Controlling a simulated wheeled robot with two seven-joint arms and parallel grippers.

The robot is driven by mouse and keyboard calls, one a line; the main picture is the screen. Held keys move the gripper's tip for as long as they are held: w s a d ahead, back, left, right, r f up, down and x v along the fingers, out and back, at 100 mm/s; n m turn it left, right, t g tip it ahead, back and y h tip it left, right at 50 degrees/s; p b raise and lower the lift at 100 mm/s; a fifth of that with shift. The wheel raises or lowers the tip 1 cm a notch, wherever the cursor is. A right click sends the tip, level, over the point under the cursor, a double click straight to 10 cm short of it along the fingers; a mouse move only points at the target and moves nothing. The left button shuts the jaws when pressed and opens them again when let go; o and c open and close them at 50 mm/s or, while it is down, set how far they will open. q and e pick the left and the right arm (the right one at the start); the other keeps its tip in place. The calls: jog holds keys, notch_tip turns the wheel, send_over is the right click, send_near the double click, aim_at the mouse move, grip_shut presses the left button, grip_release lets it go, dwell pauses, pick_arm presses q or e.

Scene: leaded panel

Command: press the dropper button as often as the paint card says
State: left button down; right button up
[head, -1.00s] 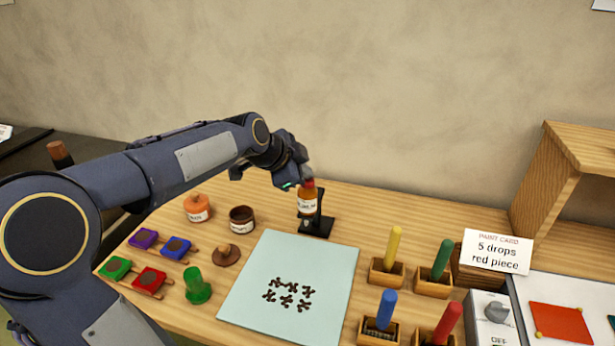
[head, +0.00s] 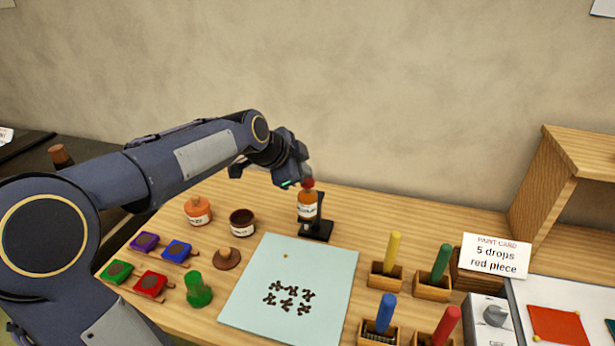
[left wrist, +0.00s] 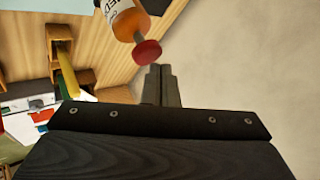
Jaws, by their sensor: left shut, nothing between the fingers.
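The amber dropper bottle (head: 307,206) with its red button (head: 308,184) stands in a black stand (head: 320,227) at the back of the table. My left gripper (head: 299,181) is shut and empty, close beside the red button. In the left wrist view the shut fingertips (left wrist: 160,72) are very near the red button (left wrist: 147,52); I cannot tell whether they touch. The paint card (head: 496,255) reads "5 drops red piece". A small amber spot (head: 285,256) lies on the pale sheet (head: 330,257). My right gripper is not in view.
Orange and brown jars (head: 242,222) stand left of the bottle. Coloured pads (head: 150,283) and a green stamp-like piece (head: 198,290) lie at the front left. Wooden holders with coloured sticks (head: 393,252) stand at the right, before a wooden shelf (head: 560,190).

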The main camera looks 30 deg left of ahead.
pick_arm(q)
jog(key=shift+r, duration=0.4)
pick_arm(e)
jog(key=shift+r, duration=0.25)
